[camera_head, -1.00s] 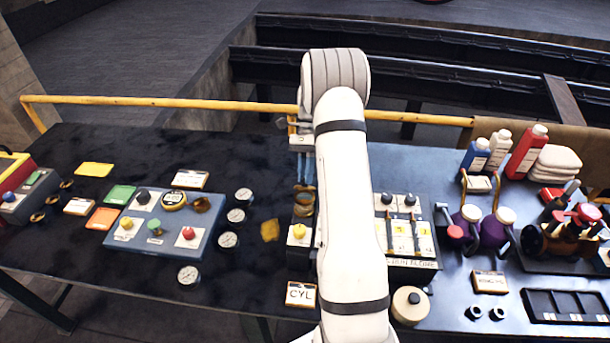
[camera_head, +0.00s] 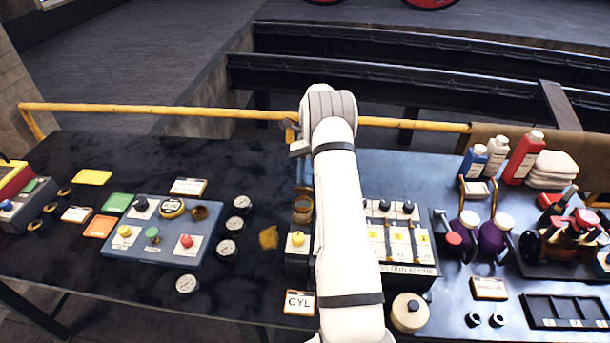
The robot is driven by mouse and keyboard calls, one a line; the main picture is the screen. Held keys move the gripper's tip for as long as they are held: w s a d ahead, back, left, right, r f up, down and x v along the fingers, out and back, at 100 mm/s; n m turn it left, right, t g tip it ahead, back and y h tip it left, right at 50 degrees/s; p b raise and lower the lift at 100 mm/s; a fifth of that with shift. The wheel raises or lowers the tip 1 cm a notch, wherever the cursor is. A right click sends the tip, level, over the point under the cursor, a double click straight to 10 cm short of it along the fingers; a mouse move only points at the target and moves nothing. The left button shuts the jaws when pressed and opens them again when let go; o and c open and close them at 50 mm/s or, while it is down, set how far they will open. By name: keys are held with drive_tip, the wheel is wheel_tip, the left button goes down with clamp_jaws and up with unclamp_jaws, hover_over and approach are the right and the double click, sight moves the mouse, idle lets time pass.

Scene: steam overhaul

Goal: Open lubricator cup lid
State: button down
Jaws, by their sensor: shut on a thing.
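The lubricator cup (camera_head: 302,206) is a small brass-brown cup, on the narrow unit with a yellow knob (camera_head: 297,240), just left of my white arm. My gripper (camera_head: 304,188) points down at the top of this cup from behind it and is partly hidden by my arm. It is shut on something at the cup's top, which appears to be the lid. The lid's edge and angle are too small and covered to make out.
A CYL sign (camera_head: 299,302) stands in front of the unit. A valve panel (camera_head: 405,240) is close on the right, with a round cream pot (camera_head: 410,312) before it. Gauges (camera_head: 229,249) and a blue control box (camera_head: 160,232) are left. A yellow rail (camera_head: 150,110) runs behind.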

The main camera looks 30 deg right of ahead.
drive_tip(key=shift+f, duration=0.1)
drive_tip(key=c, duration=1.4)
unclamp_jaws()
drive_tip(key=shift+o, duration=0.2)
